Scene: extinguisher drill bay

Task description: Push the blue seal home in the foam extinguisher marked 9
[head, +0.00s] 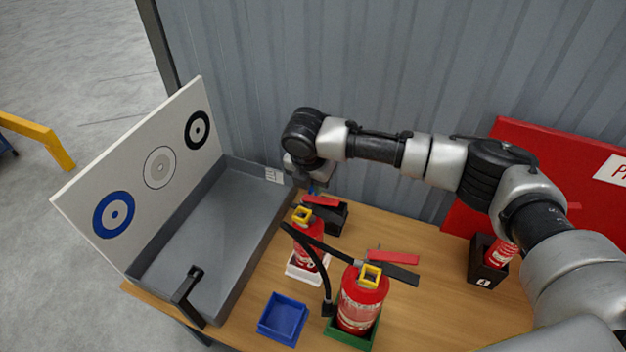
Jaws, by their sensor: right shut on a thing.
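My right gripper (314,184) points down at the back of the table, mostly hidden by its own wrist. It is shut on a small blue piece (314,190), which looks like the blue seal. Just below it is a red lever (321,201) over a black holder (335,217); I cannot tell whether they touch. A red extinguisher (306,248) with a yellow part on top stands in a white holder. Another red extinguisher (360,299) with a black hose stands in a green holder. I cannot read a 9 on any. My left gripper is out of view.
An empty blue tray (283,318) lies at the front. A large grey tray (205,237) with a black handle (188,284) and a target board (143,174) fill the left. A marked black holder (486,262) with a red extinguisher stands right, before a red panel (560,160).

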